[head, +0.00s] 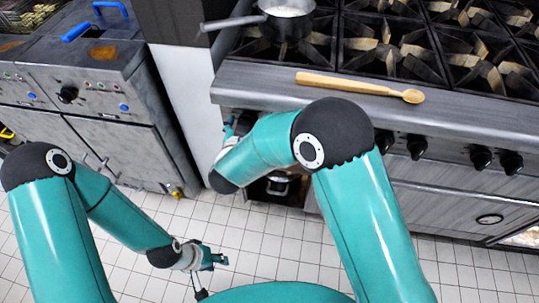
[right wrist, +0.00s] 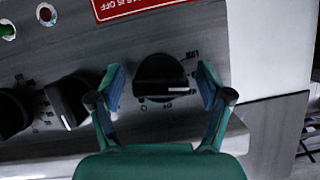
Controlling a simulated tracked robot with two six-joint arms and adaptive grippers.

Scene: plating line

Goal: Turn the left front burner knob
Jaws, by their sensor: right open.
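In the right wrist view a black burner knob (right wrist: 162,78) with a white pointer line sits on the grey stove front, last in its row at the right. My right gripper (right wrist: 161,84) is open, with one finger on each side of this knob. I see gaps between fingers and knob. In the head view my right gripper (head: 231,128) is at the left end of the stove front, and my arm hides the knob there. My left gripper (head: 216,260) hangs low over the tiled floor, apart from everything; its finger opening is too small to judge.
Other black knobs (right wrist: 72,100) sit beside it; more knobs (head: 417,146) show further right in the head view. A wooden spoon (head: 350,84) lies on the stove's front ledge (head: 260,80). A saucepan (head: 286,22) stands on the left back grate. A red label (right wrist: 130,8) is near the knob.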

